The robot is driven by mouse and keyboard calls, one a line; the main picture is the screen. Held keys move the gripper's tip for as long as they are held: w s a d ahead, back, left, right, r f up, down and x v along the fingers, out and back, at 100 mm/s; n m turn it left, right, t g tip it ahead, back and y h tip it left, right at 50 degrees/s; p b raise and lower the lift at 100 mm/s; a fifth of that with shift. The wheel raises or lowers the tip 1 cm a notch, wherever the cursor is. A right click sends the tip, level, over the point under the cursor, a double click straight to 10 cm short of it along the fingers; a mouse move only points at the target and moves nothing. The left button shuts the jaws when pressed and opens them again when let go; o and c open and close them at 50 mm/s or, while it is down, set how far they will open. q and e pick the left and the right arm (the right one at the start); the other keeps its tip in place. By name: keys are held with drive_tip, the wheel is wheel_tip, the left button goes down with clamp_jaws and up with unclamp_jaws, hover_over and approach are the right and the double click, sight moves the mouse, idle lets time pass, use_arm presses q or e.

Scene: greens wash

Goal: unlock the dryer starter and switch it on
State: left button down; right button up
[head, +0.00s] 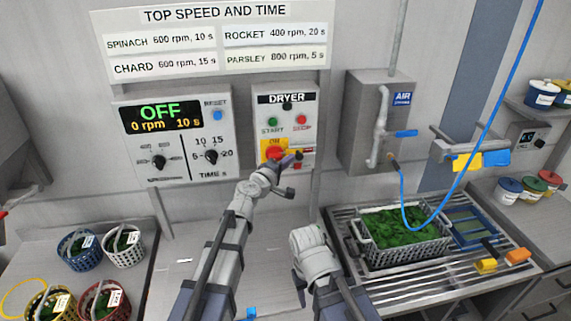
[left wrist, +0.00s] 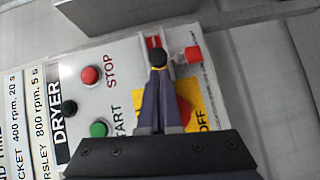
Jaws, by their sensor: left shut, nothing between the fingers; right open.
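The dryer starter is a pale box (head: 310,118) on the wall, with a green START button (head: 272,122) and a red STOP button (head: 301,119). Its red rotary switch (head: 273,154) sits on a yellow plate; the left wrist view shows the plate's OFF label (left wrist: 202,120), with the switch mostly hidden by my fingers. A red peg (left wrist: 193,53) sticks out beside my fingertips. My left gripper (head: 297,156) is shut and empty in front of the box, its tips (left wrist: 158,62) just beside the switch; contact is unclear. My right gripper (head: 299,288) is low, open, its fingers mostly hidden.
The display panel (head: 172,140), reading OFF, is left of the starter. An air box (head: 372,135) with a blue hose is to the right. A basket of greens (head: 404,258) sits on the slatted drainer. Small baskets (head: 125,244) stand lower left.

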use_arm(q)
drive_tip(key=d, duration=0.4)
drive_tip(key=shift+w, duration=0.35)
use_arm(e)
drive_tip(key=shift+a, duration=0.15)
use_arm(q)
drive_tip(key=shift+s+d, duration=0.1)
drive_tip(key=shift+d, duration=0.05)
